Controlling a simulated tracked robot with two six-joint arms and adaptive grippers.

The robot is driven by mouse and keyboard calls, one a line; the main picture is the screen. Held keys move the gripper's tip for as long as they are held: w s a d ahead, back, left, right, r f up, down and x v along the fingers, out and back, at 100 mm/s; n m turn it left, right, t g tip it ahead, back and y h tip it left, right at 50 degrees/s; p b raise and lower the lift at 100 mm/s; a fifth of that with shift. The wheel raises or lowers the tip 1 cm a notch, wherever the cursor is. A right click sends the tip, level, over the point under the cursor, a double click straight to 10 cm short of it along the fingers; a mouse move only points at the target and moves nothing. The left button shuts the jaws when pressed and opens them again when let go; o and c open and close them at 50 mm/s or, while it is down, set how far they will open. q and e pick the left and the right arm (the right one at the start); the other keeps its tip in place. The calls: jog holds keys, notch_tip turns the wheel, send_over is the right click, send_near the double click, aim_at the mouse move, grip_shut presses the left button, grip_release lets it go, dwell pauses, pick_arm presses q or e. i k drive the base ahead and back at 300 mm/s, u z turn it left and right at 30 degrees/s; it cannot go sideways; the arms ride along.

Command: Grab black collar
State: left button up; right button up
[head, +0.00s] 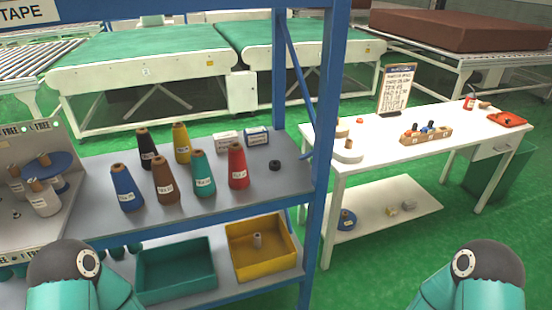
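A small black ring-shaped collar (275,165) lies on the grey upper shelf (222,200) of the blue rack, right of the red thread cone (238,166) and near the rack's blue post. It stands apart from the things around it. Only the rounded upper parts of my two arms show, at the bottom left and bottom right. Neither of my grippers is in view.
Several thread cones, including a blue one (126,188), stand left of the collar. Two small boxes (257,137) lie behind it. The blue post (323,150) rises just to its right. Below are a green bin (147,282) and a yellow bin (283,266). A white table (385,160) stands right.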

aim_at(274, 164)
jog(key=z, duration=0.2)
jog(key=i, duration=0.55)
jog(key=u, duration=1.9)
jog(key=k, duration=1.3)
jog(key=z, duration=0.55)
jog(key=i, duration=1.2)
jog(key=z, duration=0.1)
